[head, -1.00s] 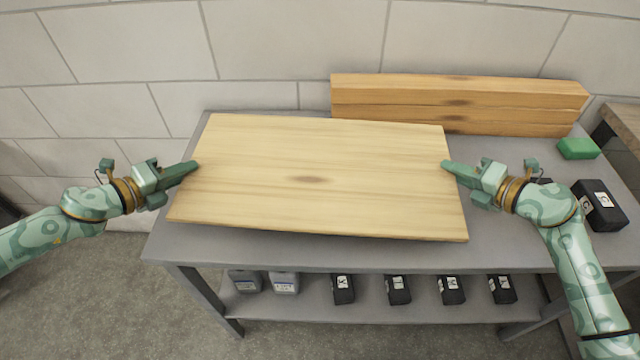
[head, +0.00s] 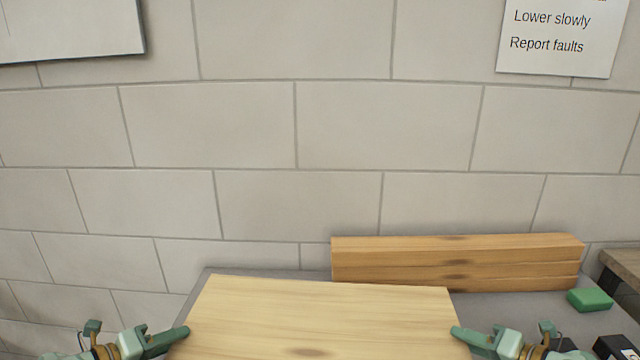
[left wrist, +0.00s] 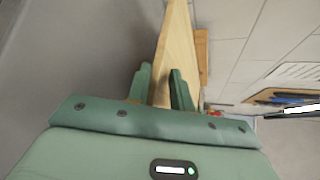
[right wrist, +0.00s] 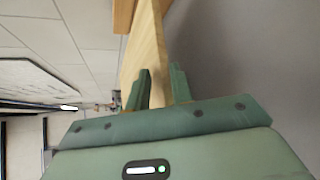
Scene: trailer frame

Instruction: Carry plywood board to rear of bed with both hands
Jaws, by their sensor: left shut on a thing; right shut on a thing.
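The plywood board (head: 318,315) is a pale, flat wooden panel at the bottom of the head view, over the grey workbench; its near part is cut off by the frame. My left gripper (head: 180,335) is shut on its left edge. The left wrist view shows the board (left wrist: 177,50) between the two green fingers (left wrist: 160,88). My right gripper (head: 460,335) is shut on its right edge. The right wrist view shows the board (right wrist: 148,45) between those fingers (right wrist: 160,88). Whether the board touches the bench is hard to tell. No bed is recognisable.
Stacked timber beams (head: 455,264) lie at the back right of the workbench (head: 500,308), close behind the board. A green block (head: 590,299) and a black box (head: 615,347) sit to the right. A block wall (head: 290,120) with a sign (head: 555,38) stands behind.

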